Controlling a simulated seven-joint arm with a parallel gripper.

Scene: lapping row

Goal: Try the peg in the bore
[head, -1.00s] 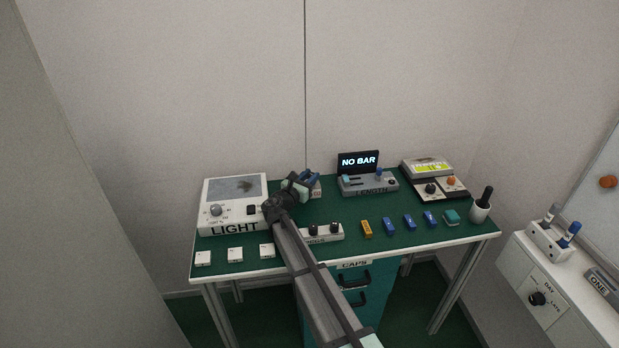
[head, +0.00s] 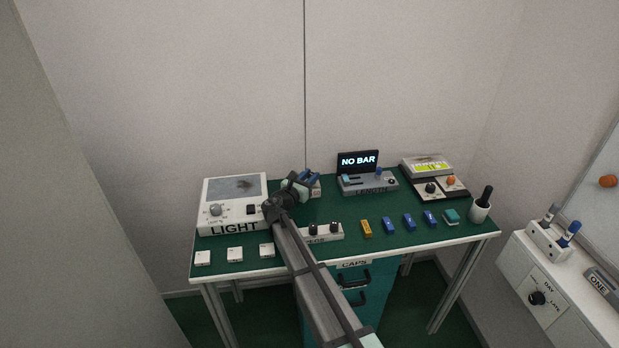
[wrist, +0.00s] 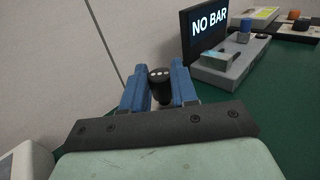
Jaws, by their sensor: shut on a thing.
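My gripper (head: 305,180) is over the back middle of the green bench, beside the light unit; it also shows in the wrist view (wrist: 159,90). Its blue fingers are shut on a black peg (wrist: 159,75), with pale dots on its top end. The peg's lower end is hidden. A small pale block (head: 316,191) stands just behind and beside the gripper, mostly covered by it. I cannot make out the bore, nor whether the peg is in it.
A white stand (head: 324,233) with dark knobs is at the front. The light unit (head: 243,229) is left; a grey device (head: 367,187) under a "NO BAR" display (head: 358,161) is right.

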